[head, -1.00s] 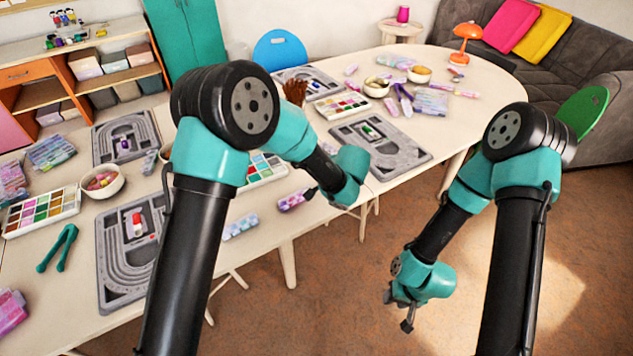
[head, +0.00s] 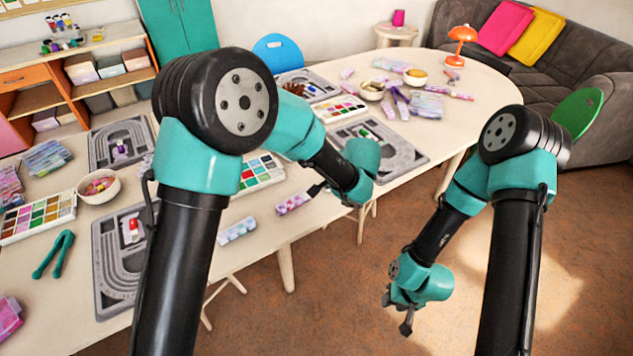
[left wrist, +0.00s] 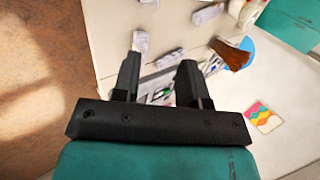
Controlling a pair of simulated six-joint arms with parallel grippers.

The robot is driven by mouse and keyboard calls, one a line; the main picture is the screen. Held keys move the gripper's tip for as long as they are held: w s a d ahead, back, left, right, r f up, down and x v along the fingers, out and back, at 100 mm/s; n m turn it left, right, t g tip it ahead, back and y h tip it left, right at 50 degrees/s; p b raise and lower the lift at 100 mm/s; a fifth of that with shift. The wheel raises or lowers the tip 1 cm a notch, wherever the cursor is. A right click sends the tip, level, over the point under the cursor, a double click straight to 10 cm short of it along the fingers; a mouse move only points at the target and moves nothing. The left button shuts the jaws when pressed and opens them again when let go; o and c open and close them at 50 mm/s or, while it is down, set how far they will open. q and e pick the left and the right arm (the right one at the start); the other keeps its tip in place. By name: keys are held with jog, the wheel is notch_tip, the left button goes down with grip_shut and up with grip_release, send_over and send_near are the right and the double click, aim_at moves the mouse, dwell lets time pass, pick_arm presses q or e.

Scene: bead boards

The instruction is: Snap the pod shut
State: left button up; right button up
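Small capsule-like pieces sit on the grey bead boards: a red-and-white one (head: 133,228) on the near-left board (head: 108,285), a purple one (head: 121,147) on the far-left board, and a green one by the right board (head: 408,160), partly hidden by my left arm. I cannot tell which is the pod. My left gripper (head: 318,189) hangs over the table's front edge; the left wrist view shows its two fingers apart with nothing held between them (left wrist: 160,75). My right gripper (head: 396,312) is over the floor, off the table, with its small dark fingers apart and empty.
Paint palettes (head: 38,216), a bowl of beads (head: 99,187), green tongs (head: 53,254) and patterned packs (head: 238,230) lie on the table. More bowls and packs stand towards the orange lamp (head: 462,33). A brown brush-like thing (left wrist: 228,54) shows in the left wrist view.

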pick_arm(q)
jog(key=w+a+r+m+g+h, duration=0.4)
jog(key=w+m, duration=0.5)
jog(key=m, duration=0.8)
jog(key=shift+a+m+g+h, duration=0.3)
jog(key=shift+a+g, duration=0.7)
jog(key=shift+a, duration=0.4)
jog(key=shift+w, duration=0.1)
notch_tip(320, 180, down, 17)
jog(key=shift+f, duration=0.15)
jog(key=shift+c, duration=0.4)
jog(key=c, duration=0.5)
